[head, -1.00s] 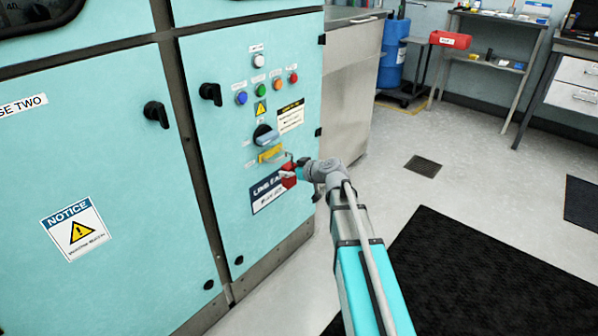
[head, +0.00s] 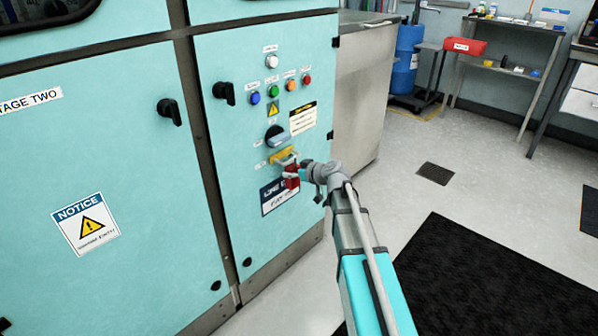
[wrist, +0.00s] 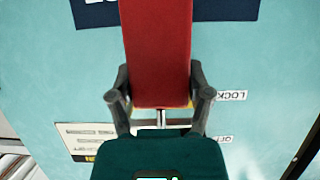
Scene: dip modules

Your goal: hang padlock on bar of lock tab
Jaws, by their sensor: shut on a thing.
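The red padlock (head: 291,180) is held in front of the teal cabinet door, just below the yellow lock tab (head: 281,154). In the wrist view the red padlock body (wrist: 157,45) fills the top middle, with its metal shackle (wrist: 160,118) pointing down the picture. My gripper (wrist: 160,98) is shut on the padlock, one finger on each side. In the head view my gripper (head: 302,172) reaches in from the right. The lock tab is mostly hidden behind the padlock in the wrist view. I cannot tell whether the shackle touches or goes around the tab's bar.
A black rotary switch with a grey-blue handle (head: 278,137) sits just above the tab. Coloured buttons (head: 274,91) are higher up. A dark label (head: 278,197) lies behind the padlock. Open floor (head: 395,175) is to the right, with a black mat (head: 490,285).

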